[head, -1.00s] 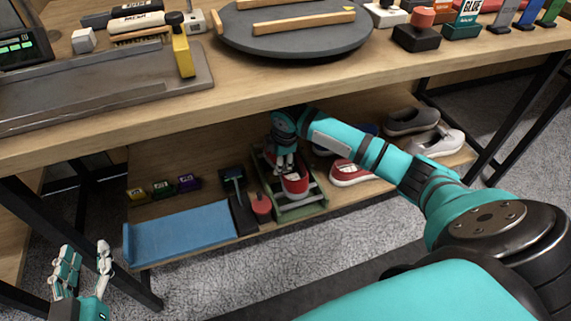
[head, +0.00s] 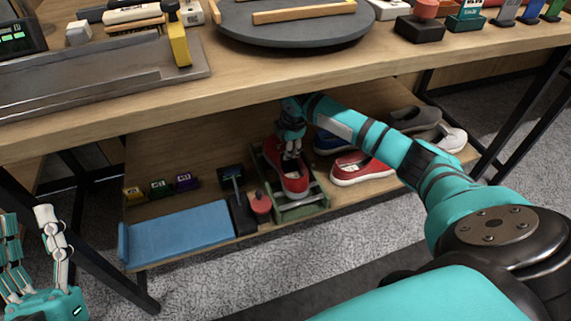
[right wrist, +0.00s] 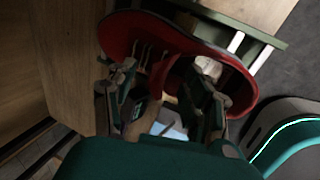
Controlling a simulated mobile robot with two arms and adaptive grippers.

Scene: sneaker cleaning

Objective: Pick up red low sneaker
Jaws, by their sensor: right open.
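A red low sneaker (head: 291,178) rests on a green rack (head: 309,208) on the lower shelf, toe to the front in the head view. It fills the top of the right wrist view (right wrist: 190,42), where its laces and opening show. My right gripper (head: 291,152) reaches under the tabletop and is right at the sneaker. In the right wrist view its fingers (right wrist: 160,95) are spread apart near the shoe's opening and laces; I cannot tell whether they touch it. Another red sneaker (head: 358,170) with a white sole lies to the right. My left gripper (head: 38,262) is open and empty at the far left.
The tabletop edge (head: 240,104) hangs above the shelf. Left of the rack are a red-topped pot (head: 261,204), a blue mat (head: 182,232) and several small boxes (head: 158,188). Grey shoes (head: 420,125) stand to the right. The floor in front is clear.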

